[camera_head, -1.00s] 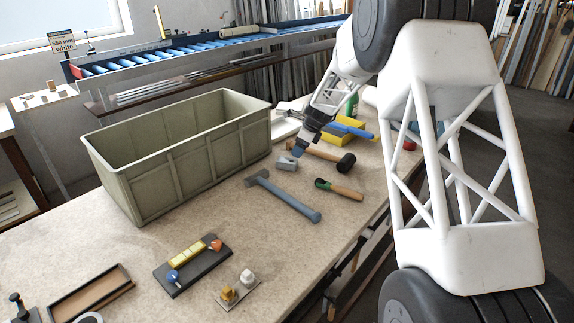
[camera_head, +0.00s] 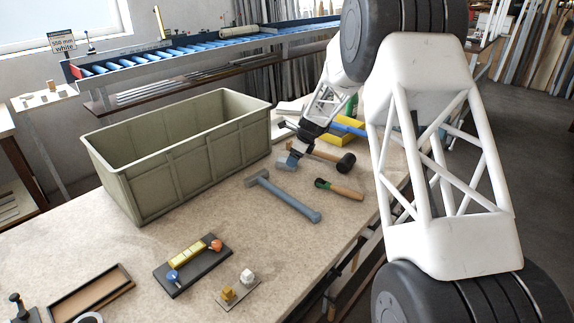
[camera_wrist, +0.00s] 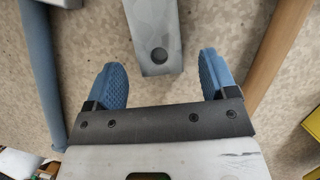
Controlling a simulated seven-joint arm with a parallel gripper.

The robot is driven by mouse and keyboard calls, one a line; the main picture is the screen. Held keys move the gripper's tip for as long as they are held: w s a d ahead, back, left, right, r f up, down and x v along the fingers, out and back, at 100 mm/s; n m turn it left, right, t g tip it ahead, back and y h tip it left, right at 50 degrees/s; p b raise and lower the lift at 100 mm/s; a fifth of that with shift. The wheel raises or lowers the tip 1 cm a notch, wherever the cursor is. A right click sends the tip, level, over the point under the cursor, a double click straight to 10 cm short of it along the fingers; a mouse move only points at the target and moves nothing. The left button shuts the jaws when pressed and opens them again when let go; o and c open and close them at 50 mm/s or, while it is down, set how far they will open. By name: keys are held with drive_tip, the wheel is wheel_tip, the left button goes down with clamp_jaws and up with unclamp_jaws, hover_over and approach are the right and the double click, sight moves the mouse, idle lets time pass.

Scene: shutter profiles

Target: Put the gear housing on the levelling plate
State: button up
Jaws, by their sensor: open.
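A small grey block with a round hole, which I take to be the gear housing (camera_head: 284,167), lies on the table right of the bin; it also shows in the wrist view (camera_wrist: 153,30). My gripper (camera_head: 293,157) is just over it, partly covering it. In the wrist view my gripper (camera_wrist: 161,62) is open, its blue fingers either side of the block's near end with gaps on both sides. I cannot tell for sure which is the levelling plate: a dark plate (camera_head: 178,290) carries a yellow strip and coloured knobs, and a smaller plate (camera_head: 226,300) carries brass and white pieces.
A blue-grey hammer (camera_head: 290,200) lies close in front of the block. A black-headed mallet (camera_head: 346,162) and a wooden-handled tool (camera_head: 345,190) lie to the right. A large green bin (camera_head: 180,165) stands left. A shallow wooden tray (camera_head: 92,295) lies at front left.

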drive_tip(key=shift+x, duration=1)
drive_tip(key=shift+c, duration=0.4)
drive_tip(key=c, duration=1.3)
drive_tip(key=shift+r, duration=0.15)
drive_tip(key=shift+r, duration=1.8)
drive_tip(key=s, duration=0.5)
drive_tip(key=s+d, duration=0.1)
drive_tip(key=s, duration=0.4)
drive_tip(key=s+r, duration=0.1)
drive_tip(key=s, duration=0.5)
drive_tip(key=shift+d+r, duration=0.1)
drive_tip(key=shift+d, duration=0.2)
